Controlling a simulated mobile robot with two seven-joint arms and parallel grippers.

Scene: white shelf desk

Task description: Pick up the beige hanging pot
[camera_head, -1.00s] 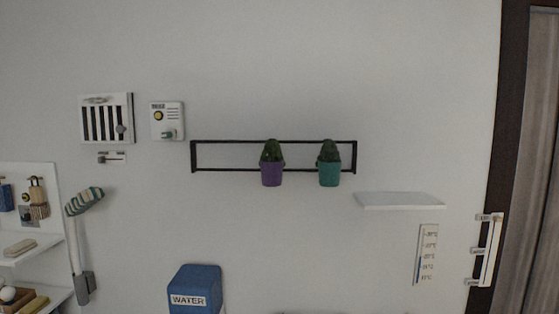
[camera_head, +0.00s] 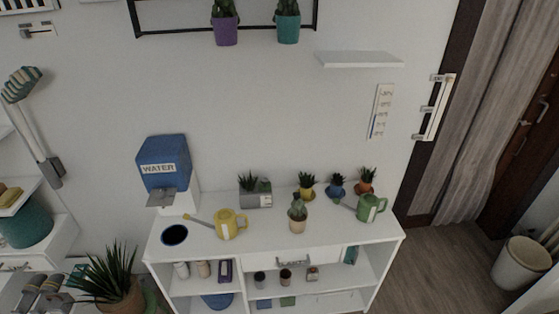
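A beige pot (camera_head: 298,222) with a green cactus stands upright on the top of the white shelf desk (camera_head: 268,234), near the middle of its front part. It appears to be the beige hanging pot, and nothing covers it. Two similar pots, one purple (camera_head: 225,33) and one teal (camera_head: 288,30), hang on a black wall rack (camera_head: 167,32) above. I cannot make out either of my grippers in the head view.
A yellow watering can (camera_head: 230,225) stands left of the beige pot, and a green one (camera_head: 371,208) to its right. Several small potted plants and a grey planter (camera_head: 255,198) stand behind. A blue water dispenser (camera_head: 165,163) stands at the left. A wall shelf (camera_head: 360,60) is empty.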

